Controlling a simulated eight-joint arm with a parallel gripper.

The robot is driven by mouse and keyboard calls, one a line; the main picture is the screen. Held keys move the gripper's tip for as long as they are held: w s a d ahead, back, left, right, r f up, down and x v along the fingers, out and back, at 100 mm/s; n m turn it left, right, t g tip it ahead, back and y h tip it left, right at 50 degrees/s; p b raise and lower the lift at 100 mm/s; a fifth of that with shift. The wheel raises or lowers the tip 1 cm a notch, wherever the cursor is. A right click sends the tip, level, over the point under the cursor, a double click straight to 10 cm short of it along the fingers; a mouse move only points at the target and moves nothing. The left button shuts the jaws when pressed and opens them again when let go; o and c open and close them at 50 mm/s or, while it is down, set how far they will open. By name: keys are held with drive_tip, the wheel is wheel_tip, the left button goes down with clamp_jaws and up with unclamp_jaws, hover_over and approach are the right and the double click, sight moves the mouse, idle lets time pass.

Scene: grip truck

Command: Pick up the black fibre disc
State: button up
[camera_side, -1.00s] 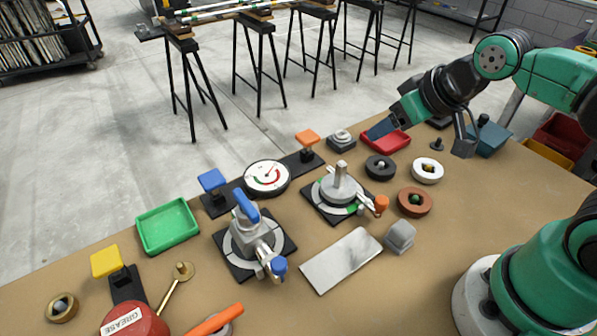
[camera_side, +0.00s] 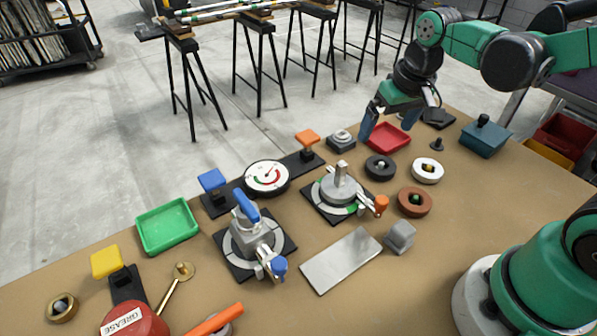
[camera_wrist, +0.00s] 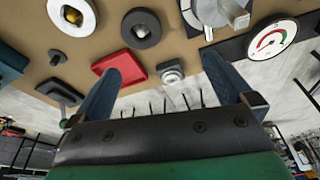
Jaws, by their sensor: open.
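The black fibre disc (camera_side: 380,167) is a thick dark ring with a light piece in its centre hole. It lies flat on the brown table, between the red tray and the brown disc. In the wrist view the black fibre disc (camera_wrist: 141,29) is at the top centre, beyond my fingertips. My gripper (camera_side: 398,128) is at the far edge of the table around the red tray, pointing down, above and behind the disc. In the wrist view my gripper (camera_wrist: 163,65) has its two blue fingers wide apart with nothing held between them.
The red tray (camera_side: 388,138) is near my fingers. A white disc (camera_side: 427,170) and a brown disc (camera_side: 415,201) lie close to the black one. A grey fixture with an upright post (camera_side: 341,178) stands to its left. A teal box (camera_side: 485,138) is at right.

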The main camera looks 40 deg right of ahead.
sight(382, 162)
drive_tip(key=f, duration=0.1)
drive_tip(key=d+f+m+g, duration=0.1)
drive_tip(key=w+d+f+g, duration=0.1)
drive_tip(key=f, duration=0.1)
drive_tip(key=shift+w+d+f+m, duration=0.1)
drive_tip(key=shift+d+m, duration=0.15)
drive_tip(key=shift+m, duration=0.05)
drive_tip(key=shift+g, duration=0.3)
drive_tip(key=shift+f, duration=2.9)
drive_tip(key=c, duration=1.2)
drive_tip(key=shift+r, duration=0.1)
